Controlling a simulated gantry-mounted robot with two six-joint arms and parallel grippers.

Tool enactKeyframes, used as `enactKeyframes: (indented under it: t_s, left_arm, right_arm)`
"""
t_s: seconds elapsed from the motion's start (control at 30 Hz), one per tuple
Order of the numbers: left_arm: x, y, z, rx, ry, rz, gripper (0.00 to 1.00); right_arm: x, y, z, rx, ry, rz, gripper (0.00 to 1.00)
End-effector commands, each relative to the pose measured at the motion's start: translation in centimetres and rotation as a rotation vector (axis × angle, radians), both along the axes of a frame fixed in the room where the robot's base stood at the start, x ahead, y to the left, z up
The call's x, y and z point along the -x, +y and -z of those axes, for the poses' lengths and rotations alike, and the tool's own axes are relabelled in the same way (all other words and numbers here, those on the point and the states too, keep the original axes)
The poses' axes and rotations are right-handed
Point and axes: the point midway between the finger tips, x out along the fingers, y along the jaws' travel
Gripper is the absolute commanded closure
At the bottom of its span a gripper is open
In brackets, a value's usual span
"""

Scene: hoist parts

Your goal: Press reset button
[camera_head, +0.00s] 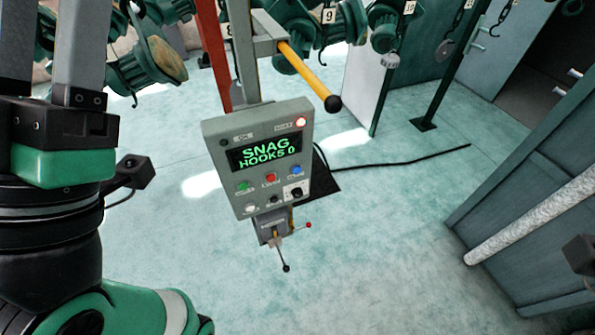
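A grey control box (258,157) stands on a post in the middle of the view. Its dark display (265,152) reads "SNAG HOOKS 0" in green letters. A lamp (301,122) at its top right glows red; the lamp (224,142) at top left is dark. Below the display are a green button (243,186), a red button (270,177) and a blue button (296,170). A white button (250,208) and a black knob (297,192) sit lower. The button labels are too small to read surely. My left arm fills the left side; neither gripper's fingertips show.
A yellow lever (303,72) with a black knob juts out above the box. Small levers (285,266) hang below it. Green hoist machines (142,68) line the back. A cabinet (535,220) with a pale roll (530,218) stands at right. The floor between is clear.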

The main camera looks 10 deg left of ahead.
Motion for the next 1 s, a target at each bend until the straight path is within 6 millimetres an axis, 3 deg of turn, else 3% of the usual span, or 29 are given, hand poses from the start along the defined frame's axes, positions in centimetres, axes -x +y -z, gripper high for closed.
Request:
enactKeyframes:
  t_s: [0.03,0.3,1.0]
  left_arm:
    - [0.00,0.00,0.00,0.000,0.000,0.000,0.54]
    - [0.00,0.00,0.00,0.000,0.000,0.000,1.00]
    - [0.00,0.00,0.00,0.000,0.000,0.000,1.00]
  right_arm:
    - [0.00,0.00,0.00,0.000,0.000,0.000,0.50]
    - [0.00,0.00,0.00,0.000,0.000,0.000,0.50]
    - [0.00,0.00,0.00,0.000,0.000,0.000,0.50]
